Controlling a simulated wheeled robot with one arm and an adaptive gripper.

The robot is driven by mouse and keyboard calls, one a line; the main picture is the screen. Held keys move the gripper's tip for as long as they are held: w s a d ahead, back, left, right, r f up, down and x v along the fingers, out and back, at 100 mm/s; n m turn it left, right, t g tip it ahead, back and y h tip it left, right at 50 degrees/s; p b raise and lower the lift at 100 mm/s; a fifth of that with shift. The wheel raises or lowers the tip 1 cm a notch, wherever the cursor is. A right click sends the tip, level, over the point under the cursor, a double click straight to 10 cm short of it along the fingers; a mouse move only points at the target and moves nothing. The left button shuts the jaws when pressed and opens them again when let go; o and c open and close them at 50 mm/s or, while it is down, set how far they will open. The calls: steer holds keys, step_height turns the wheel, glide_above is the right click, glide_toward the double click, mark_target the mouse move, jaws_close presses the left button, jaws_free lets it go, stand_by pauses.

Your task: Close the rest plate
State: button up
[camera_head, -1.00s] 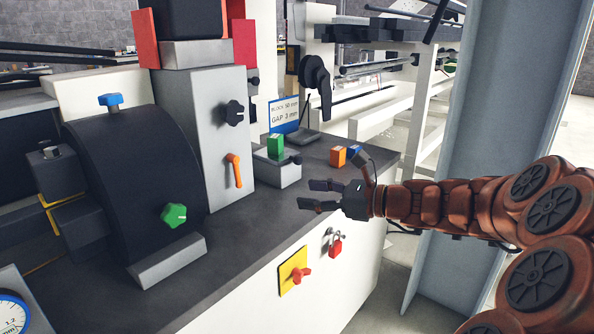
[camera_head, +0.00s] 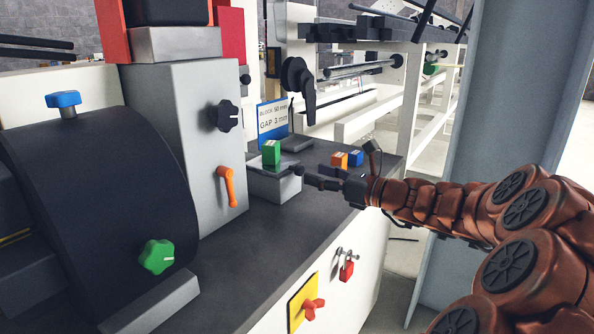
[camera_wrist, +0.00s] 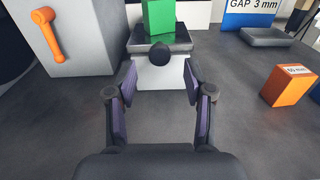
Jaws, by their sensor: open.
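A small grey box (camera_head: 275,184) stands on the dark bench top, with a flat plate (camera_wrist: 179,40) on its top. I take this plate for the rest plate. A green block (camera_head: 271,152) stands on it. A black ball knob (camera_wrist: 159,54) sticks out from the front of the box, towards me. My gripper (camera_wrist: 158,82) is open and empty, low over the bench, its two fingers pointing at the box. In the wrist view the knob lies just past the fingertips, between them. In the head view my gripper (camera_head: 314,182) is right of the box, close to the knob.
An orange block (camera_head: 339,159) and a blue block (camera_head: 355,158) stand behind my gripper. A gap sign (camera_head: 273,118) stands behind the box. A grey housing with an orange lever (camera_head: 226,186) rises on the left.

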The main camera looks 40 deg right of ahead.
mark_target(302, 170)
steer(key=shift+b+x, duration=0.6)
steer(key=shift+x, duration=2.3)
jaws_close()
